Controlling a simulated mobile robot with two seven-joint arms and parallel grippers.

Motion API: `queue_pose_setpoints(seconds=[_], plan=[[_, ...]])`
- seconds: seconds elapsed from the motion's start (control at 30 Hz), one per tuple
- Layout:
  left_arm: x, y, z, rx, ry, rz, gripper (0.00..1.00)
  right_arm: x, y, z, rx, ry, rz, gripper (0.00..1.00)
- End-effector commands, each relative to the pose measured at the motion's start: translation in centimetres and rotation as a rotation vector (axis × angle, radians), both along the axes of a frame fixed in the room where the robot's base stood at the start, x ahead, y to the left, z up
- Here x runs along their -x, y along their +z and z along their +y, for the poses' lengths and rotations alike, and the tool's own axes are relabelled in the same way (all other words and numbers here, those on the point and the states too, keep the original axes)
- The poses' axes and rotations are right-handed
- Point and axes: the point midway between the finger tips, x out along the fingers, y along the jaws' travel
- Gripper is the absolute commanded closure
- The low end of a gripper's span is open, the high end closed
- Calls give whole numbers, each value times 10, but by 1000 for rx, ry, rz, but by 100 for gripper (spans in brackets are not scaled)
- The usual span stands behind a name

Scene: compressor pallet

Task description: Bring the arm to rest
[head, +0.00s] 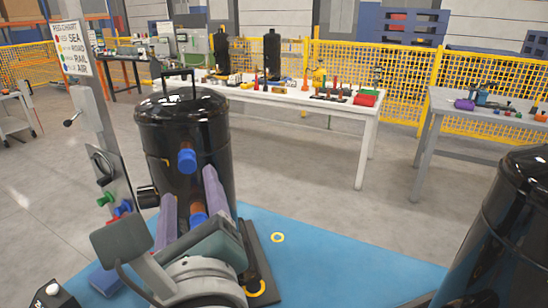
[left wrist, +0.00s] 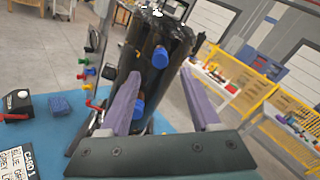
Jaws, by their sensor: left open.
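My left gripper (head: 190,196) has two purple fingers spread apart, with nothing between them that they grip. It is in front of a black compressor (head: 183,125) that stands upright on a blue pallet top (head: 330,257). An upper blue cap (head: 187,160) and a lower blue cap (head: 198,219) on an orange stub show on the compressor's side. In the left wrist view the open left gripper (left wrist: 161,75) points at the compressor (left wrist: 152,45), with the upper blue cap (left wrist: 160,57) between the fingertips in the picture. My right gripper is not in view.
A post with a sign (head: 72,50) and coloured pegs (head: 107,199) stands left of the compressor. Another black tank (head: 508,235) is at the right. A white table (head: 365,113) with many parts, a grey table (head: 432,100) and yellow fencing (head: 395,75) are behind. Bare floor lies between.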

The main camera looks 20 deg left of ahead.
Motion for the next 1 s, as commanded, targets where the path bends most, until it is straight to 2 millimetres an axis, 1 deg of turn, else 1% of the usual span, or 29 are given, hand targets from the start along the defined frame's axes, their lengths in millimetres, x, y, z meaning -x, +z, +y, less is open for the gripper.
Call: queue_pose_setpoints(seconds=[0.03, 0.1, 0.3, 0.37, 0.47, 0.57, 0.6, 0.67, 0.7, 0.77, 0.8, 0.83, 0.93, 1.0], plan=[[7, -2, -6, 4, 0, 2, 36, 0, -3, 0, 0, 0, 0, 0], [15, -2, -13, 3, 0, 0, 36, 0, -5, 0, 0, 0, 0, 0], [24, 0, -20, 1, 0, -1, 36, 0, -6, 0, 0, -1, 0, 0], [26, -1, -19, 12, 6, -1, 36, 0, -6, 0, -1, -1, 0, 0], [33, -10, -6, 120, 55, -9, 36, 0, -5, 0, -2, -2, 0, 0], [54, -33, 19, 372, 174, -35, 36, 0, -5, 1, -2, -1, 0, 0], [66, -45, 29, 504, 241, -52, 36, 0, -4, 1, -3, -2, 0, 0], [85, -63, 39, 722, 353, -88, 36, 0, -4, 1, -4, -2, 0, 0], [98, -74, 42, 868, 432, -112, 36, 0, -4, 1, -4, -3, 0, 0], [115, -87, 41, 1074, 545, -148, 36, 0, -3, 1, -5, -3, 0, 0], [125, -92, 37, 1200, 614, -168, 36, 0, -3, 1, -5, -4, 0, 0], [132, -95, 32, 1288, 664, -180, 36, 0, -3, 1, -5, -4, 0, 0], [151, -98, 14, 1543, 811, -205, 36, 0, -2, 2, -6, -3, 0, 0], [161, -93, -1, 1695, 901, -208, 36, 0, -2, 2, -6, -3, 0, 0]])
